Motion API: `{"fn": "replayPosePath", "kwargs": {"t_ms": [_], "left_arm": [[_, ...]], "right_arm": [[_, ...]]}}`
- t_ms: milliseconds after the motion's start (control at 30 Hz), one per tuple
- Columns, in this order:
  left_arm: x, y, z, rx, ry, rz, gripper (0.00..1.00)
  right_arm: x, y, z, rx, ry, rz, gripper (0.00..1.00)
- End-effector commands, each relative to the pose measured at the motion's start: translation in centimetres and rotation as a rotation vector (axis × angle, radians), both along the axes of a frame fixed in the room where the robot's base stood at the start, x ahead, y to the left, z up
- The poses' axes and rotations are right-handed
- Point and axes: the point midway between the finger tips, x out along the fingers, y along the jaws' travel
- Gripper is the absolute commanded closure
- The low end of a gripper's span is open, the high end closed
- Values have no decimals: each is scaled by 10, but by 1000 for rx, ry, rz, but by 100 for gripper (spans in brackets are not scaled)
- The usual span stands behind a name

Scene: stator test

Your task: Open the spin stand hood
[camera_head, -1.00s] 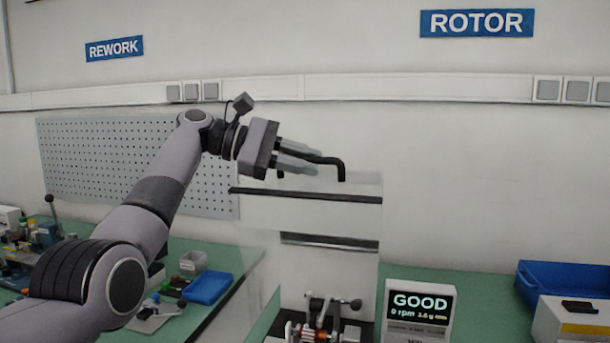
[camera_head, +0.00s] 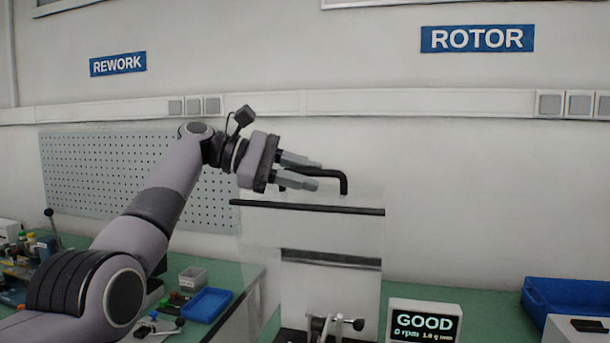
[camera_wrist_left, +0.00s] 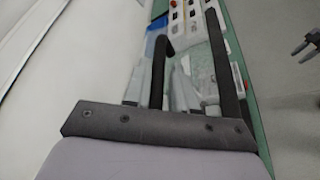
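The spin stand hood (camera_head: 262,228) is a clear cover with a dark edge strip (camera_head: 305,208) and a bent black handle (camera_head: 343,183) on top. It stands high above the stand's clamp hardware (camera_head: 330,325). My left gripper (camera_head: 308,174) is at the handle, coming from the left. In the left wrist view, its two grey fingers (camera_wrist_left: 157,92) lie on either side of the black handle (camera_wrist_left: 158,66), with narrow gaps showing, so it looks open around it. At the right edge of that view, what looks like my right gripper (camera_wrist_left: 301,54) shows small, its fingers apart and empty.
A display box reading GOOD (camera_head: 425,320) stands right of the stand. Blue bins stand at the right (camera_head: 570,292) and on the left bench (camera_head: 203,305). A perforated board (camera_head: 90,180) is on the wall behind my left arm.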

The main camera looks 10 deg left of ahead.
Motion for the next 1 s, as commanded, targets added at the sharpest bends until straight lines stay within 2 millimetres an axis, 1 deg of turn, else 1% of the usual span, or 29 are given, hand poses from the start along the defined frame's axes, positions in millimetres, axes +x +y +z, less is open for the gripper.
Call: {"fn": "replayPosePath", "kwargs": {"t_ms": [300,433,600,833,1000], "left_arm": [[-12,47,14,-1,1,4,75],[-15,60,18,-1,1,3,75],[-17,64,19,0,2,1,75],[-17,65,19,0,2,1,75],[-16,63,22,0,1,2,75]], "right_arm": [[0,0,-4,0,1,0,57],[0,0,-3,0,1,0,57],[0,0,-3,0,1,0,57],[-1,0,-3,0,1,0,57],[-1,0,2,-1,2,1,57]]}}
